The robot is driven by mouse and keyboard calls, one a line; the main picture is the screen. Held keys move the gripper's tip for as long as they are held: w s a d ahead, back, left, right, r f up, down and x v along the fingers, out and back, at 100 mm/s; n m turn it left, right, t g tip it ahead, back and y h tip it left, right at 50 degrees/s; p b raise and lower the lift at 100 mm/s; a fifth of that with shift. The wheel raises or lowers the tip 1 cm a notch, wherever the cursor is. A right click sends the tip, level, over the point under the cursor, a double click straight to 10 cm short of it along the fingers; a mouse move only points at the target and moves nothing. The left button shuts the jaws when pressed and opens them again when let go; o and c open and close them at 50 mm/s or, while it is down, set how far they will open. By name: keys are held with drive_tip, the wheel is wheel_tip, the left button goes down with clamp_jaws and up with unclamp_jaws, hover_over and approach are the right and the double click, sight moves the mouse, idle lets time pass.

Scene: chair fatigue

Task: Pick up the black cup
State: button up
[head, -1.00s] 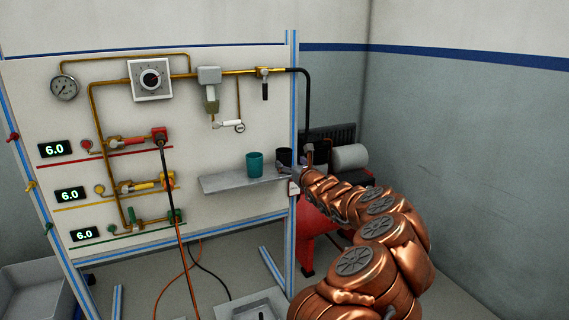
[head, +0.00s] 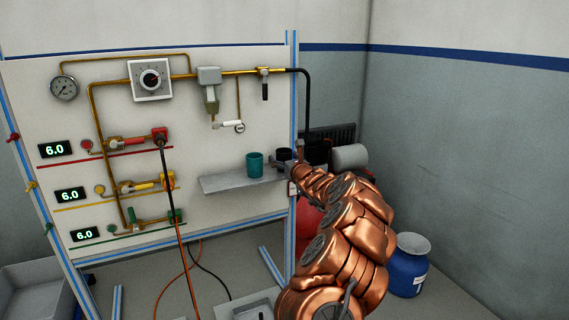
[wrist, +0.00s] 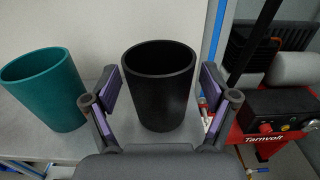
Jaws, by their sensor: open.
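The black cup (wrist: 160,100) stands upright in the middle of the wrist view, on the small grey shelf (head: 225,183). In the head view the black cup (head: 284,154) shows at the right end of the shelf, partly hidden by my gripper. My gripper (wrist: 157,90) is open, with one purple-padded finger on the left of the cup and one on the right. I see small gaps between the pads and the cup wall. In the head view my gripper (head: 278,163) is at the shelf's right end.
A teal cup (wrist: 45,88) stands close to the left of the black cup. A panel post (wrist: 216,45) and a red machine (wrist: 270,118) are to the right. The shelf is fixed to a white panel (head: 215,140) with pipes and gauges. A blue container (head: 407,270) stands on the floor.

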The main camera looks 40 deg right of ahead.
sight(284, 149)
drive_tip(key=c, duration=1)
wheel_tip(284, 149, up, 4)
drive_tip(key=shift+f+p, duration=0.2)
drive_tip(key=shift+p, duration=0.3)
drive_tip(key=shift+s+a+r, duration=0.1)
drive_tip(key=shift+s+a, duration=0.25)
drive_tip(key=shift+s, duration=0.25)
drive_tip(key=s+a+r+b, duration=0.1)
drive_tip(key=s+a+b, duration=0.7)
drive_tip(key=s, duration=0.3)
drive_tip(key=w+a+f+n+t+y, duration=0.1)
drive_tip(key=w+a+f+n+y, duration=0.2)
drive_tip(key=a, duration=0.8)
drive_tip(key=w+a+f+n+y, duration=0.1)
drive_tip(key=w+a+f+y, duration=0.2)
drive_tip(key=w+a, duration=0.5)
drive_tip(key=s+a+f+n+y, duration=0.1)
drive_tip(key=a+f+y, duration=0.15)
drive_tip(key=a, duration=0.55)
drive_tip(key=a+f+n+y, duration=0.1)
drive_tip(key=a+f, duration=0.3)
drive_tip(key=a, duration=0.4)
drive_tip(key=s+a+f+n+y, duration=0.1)
drive_tip(key=a+f+y, duration=0.15)
drive_tip(key=a, duration=0.55)
drive_tip(key=shift+g+h, duration=0.4)
drive_tip(key=shift+h, duration=0.1)
wheel_tip(284, 149, up, 29)
drive_tip(key=p, duration=2.9)
